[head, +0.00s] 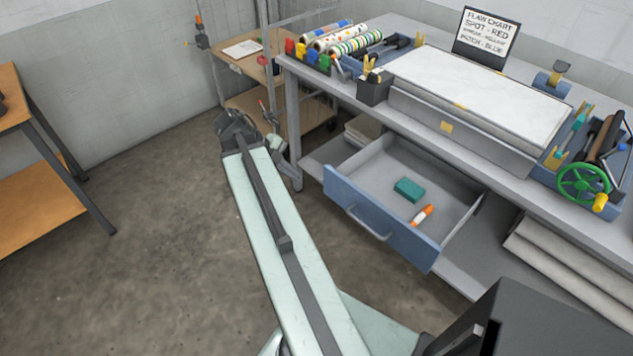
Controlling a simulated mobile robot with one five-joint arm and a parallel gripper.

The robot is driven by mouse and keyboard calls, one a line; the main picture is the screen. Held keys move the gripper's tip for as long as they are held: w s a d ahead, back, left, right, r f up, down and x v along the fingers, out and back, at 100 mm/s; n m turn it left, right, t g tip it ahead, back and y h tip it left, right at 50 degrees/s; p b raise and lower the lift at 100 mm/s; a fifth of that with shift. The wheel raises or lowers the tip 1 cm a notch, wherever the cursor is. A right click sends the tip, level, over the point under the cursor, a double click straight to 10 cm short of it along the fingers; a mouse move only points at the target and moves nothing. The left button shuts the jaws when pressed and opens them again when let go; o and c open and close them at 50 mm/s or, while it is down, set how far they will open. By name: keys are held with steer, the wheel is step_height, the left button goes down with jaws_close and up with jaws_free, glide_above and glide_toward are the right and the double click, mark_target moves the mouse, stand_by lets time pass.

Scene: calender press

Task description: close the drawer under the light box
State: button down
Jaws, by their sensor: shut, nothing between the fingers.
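The drawer (345,207) under the light box (475,92) is pulled well out. It has a blue front with a grey bar handle (368,224) and a grey inside. A teal block (409,189) and an orange-and-white cylinder (422,215) lie in it. The light box has a white top and stands on the grey bench above. My gripper (295,182) is beyond my raised arm, left of the drawer and near the bench leg. It is shut and empty, apart from the drawer front in the picture; its fingertips are small and hard to make out.
The bench (405,113) holds patterned rolls (352,40), coloured clips and a green handwheel (584,184). Grey sheets (570,262) lie on its lower shelf. A wooden-topped cart (242,62) stands behind, and a wooden table (30,205) at left. The floor between is clear.

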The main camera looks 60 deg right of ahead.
steer(key=b, duration=0.9)
glide_toward(331, 191)
step_height(331, 191, down, 5)
steer(key=s+a, duration=0.1)
steer(key=a, duration=0.1)
steer(key=shift+s+d+r+p, duration=0.2)
steer(key=shift+d+p, duration=0.05)
steer(key=shift+d, duration=0.35)
steer(key=shift+s+d+r+p, duration=0.2)
steer(key=shift+s+d+p, duration=0.1)
steer(key=shift+d, duration=0.3)
steer(key=shift+s+d+r+p, duration=0.15)
steer(key=shift+d+r+p, duration=0.1)
steer(key=shift+d, duration=0.35)
